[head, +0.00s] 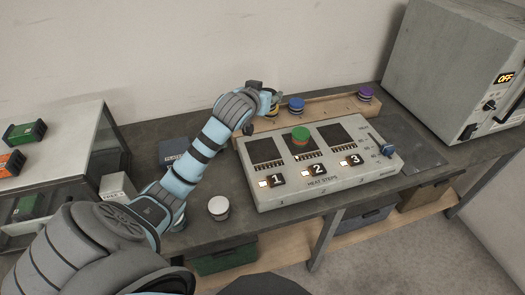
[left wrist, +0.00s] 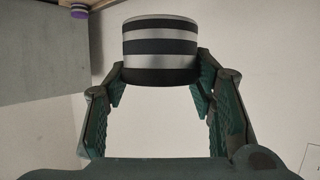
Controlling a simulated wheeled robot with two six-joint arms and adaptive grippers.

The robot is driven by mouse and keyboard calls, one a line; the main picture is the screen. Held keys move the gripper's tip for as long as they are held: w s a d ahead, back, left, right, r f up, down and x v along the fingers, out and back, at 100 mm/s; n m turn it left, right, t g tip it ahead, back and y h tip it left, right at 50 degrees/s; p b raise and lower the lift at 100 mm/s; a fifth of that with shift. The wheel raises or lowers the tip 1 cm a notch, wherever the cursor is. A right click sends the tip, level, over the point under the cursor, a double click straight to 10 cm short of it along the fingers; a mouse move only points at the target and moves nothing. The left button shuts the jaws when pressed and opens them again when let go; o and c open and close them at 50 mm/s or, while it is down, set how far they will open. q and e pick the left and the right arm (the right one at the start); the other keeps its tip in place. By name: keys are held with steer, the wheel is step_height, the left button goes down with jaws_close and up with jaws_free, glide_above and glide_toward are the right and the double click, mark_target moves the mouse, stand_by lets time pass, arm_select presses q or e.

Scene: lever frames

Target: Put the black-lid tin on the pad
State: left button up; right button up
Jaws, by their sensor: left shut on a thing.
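My left gripper (left wrist: 160,85) is shut on a black-and-silver striped tin (left wrist: 160,48), gripping the end with a black band. In the head view my left gripper (head: 265,98) is at the rear, by the wooden rack, and mostly hides the tin it holds. The heat-steps panel (head: 375,178) has three dark square pads: a left pad (head: 263,149), a middle pad (head: 292,153) and a right pad (head: 337,134). A green-lid tin (head: 300,133) stands at the middle pad. The left and right pads look bare. My right gripper is out of view.
The wooden rack (head: 330,108) bears a blue-lid tin (head: 296,104) and a purple-lid tin (head: 366,93); something yellow shows beside my gripper. A white-lid tin (head: 218,207) stands left of the panel. A grey oven (head: 440,60) is at right, a glass-sided case (head: 60,145) at left.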

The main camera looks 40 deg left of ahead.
arm_select(q)
steer(key=shift+w+a+f+n+y, duration=0.15)
steer(key=shift+a+f+n+y, duration=0.15)
steer(key=shift+a+n+y, duration=0.3)
step_height(320, 180, down, 18)
steer(key=b, duration=0.4)
steer(key=shift+f, duration=0.25)
steer(key=o, duration=1.2)
steer(key=shift+r, duration=0.1)
steer(key=p+v, duration=0.2)
steer(key=v, duration=1)
steer(key=shift+r, duration=0.2)
steer(key=shift+f, duration=0.1)
steer(key=shift+d, duration=0.1)
